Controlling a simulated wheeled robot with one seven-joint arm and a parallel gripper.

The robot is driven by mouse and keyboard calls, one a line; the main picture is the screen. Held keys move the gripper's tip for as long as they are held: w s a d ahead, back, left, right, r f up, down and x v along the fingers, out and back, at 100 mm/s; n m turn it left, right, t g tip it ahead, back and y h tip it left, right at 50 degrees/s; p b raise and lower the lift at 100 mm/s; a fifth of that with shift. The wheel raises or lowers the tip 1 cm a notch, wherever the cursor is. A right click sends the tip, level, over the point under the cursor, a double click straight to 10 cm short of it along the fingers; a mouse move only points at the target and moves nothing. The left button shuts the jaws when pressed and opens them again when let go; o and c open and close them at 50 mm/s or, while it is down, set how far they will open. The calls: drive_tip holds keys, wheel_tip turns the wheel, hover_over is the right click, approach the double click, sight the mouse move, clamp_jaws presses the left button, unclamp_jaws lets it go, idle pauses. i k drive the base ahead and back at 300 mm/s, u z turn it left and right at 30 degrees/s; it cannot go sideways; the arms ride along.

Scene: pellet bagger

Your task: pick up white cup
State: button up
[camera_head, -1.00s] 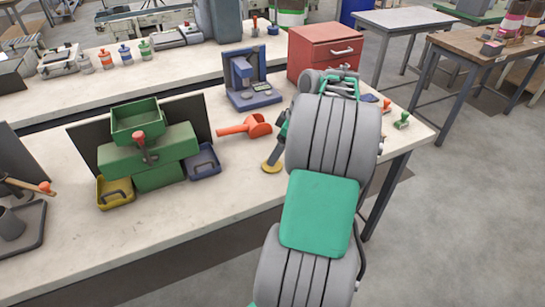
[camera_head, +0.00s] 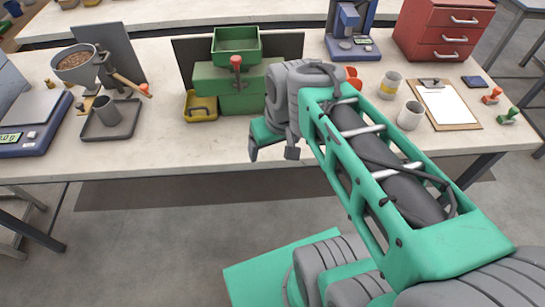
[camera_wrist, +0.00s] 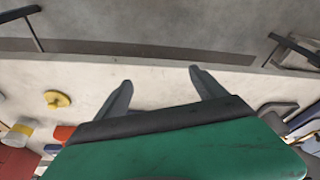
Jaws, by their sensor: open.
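The white cup (camera_head: 410,115) stands upright on the workbench, right of my arm and left of a clipboard. A second pale cup with a yellow band (camera_head: 390,85) stands just behind it. My gripper (camera_head: 272,152) is open and empty above the bench's front edge, well to the left of the white cup. In the wrist view its two fingers (camera_wrist: 160,77) are spread over bare benchtop. I cannot pick out the white cup for certain in the wrist view.
A green machine (camera_head: 230,80) with a yellow tray (camera_head: 200,106) stands behind my gripper. The clipboard (camera_head: 443,104) lies right of the cup. A red drawer unit (camera_head: 445,35) stands behind. A yellow disc (camera_wrist: 57,99) lies left of my fingers in the wrist view.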

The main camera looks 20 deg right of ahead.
sight(408, 120)
drive_tip(key=z, duration=1.7)
